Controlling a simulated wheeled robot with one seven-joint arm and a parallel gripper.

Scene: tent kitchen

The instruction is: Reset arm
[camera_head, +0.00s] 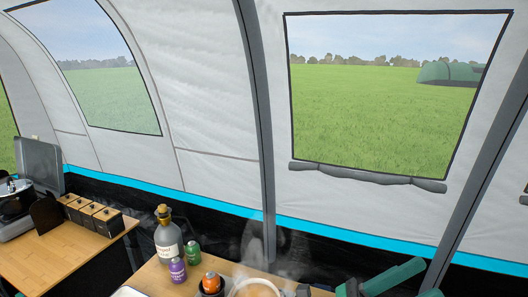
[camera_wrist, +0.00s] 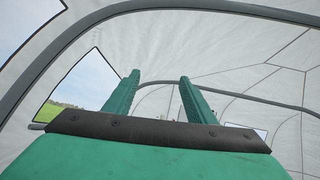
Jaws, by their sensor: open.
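My gripper (camera_wrist: 157,97) shows in the wrist view with its two green fingers spread apart and nothing between them. In the head view, green parts of my arm (camera_head: 395,280) show at the bottom right, beside the table; the fingertips cannot be made out there.
A wooden table (camera_head: 150,279) at the bottom holds a large bottle (camera_head: 167,238), a purple jar (camera_head: 177,270), a green jar (camera_head: 193,252) and an orange-topped container (camera_head: 211,282). Steam rises beside them. A left table (camera_head: 60,255) holds a row of boxes (camera_head: 95,215) and a stove (camera_head: 14,221).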

